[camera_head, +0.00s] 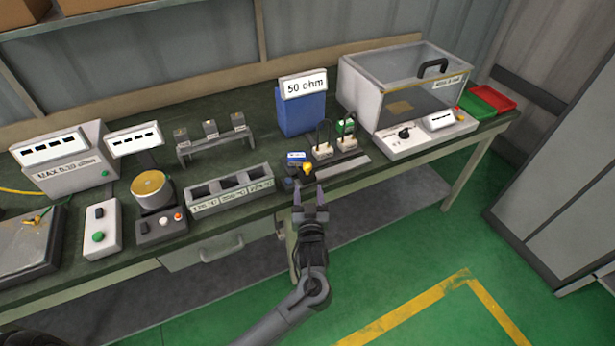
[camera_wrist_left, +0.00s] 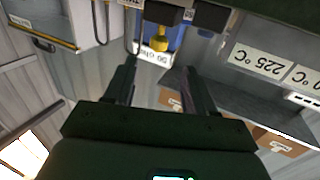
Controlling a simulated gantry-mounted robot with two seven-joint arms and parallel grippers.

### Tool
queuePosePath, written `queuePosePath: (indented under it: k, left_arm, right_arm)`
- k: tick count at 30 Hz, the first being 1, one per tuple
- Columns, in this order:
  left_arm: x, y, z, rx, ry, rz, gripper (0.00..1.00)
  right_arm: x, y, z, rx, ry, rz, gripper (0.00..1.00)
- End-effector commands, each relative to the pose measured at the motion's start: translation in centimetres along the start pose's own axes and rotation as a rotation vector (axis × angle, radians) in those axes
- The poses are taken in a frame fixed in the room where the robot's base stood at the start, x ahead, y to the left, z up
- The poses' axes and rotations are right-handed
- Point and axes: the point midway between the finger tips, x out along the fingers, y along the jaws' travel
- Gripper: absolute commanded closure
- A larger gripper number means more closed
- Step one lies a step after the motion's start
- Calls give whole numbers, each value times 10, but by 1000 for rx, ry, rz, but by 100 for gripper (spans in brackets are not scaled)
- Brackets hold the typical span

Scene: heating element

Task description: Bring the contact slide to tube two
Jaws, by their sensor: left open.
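The contact slide shows as a yellow knob (camera_head: 307,168) on a dark block at the left end of a grey rail (camera_head: 340,176) near the bench's front edge. In the left wrist view the yellow knob (camera_wrist_left: 160,40) hangs ahead of the finger gap, apart from the fingers. My left gripper (camera_head: 309,192) is open and empty just in front of the knob; its two fingers (camera_wrist_left: 160,84) are spread wide in the wrist view. Two pale blocks with black leads, one left (camera_head: 322,151) and one right (camera_head: 347,143), stand behind the rail. I cannot tell which tube is number two. My right gripper is not in view.
A blue box labelled 50 ohm (camera_head: 302,112) stands behind. A three-slot temperature holder (camera_head: 230,190) is to the left, a clear-fronted case (camera_head: 405,85) to the right. Red (camera_head: 492,99) and green (camera_head: 474,106) trays sit at the far right. Floor before the bench is free.

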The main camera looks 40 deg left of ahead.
Motion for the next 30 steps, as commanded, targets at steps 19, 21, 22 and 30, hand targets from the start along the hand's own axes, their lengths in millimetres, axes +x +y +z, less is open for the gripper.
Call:
queuePosePath:
  k: [19, 21, 22, 30]
  left_arm:
    - [84, 2, -1, -4, 8, 1, 45]
    - [92, 1, -1, -5, 8, 0, 45]
    - [95, 1, -1, -4, 8, 0, 45]
    - [109, 2, -1, -6, 5, 1, 45]
  right_arm:
    - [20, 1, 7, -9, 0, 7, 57]
    - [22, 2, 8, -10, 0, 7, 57]
    - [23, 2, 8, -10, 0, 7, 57]
    - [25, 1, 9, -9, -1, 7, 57]
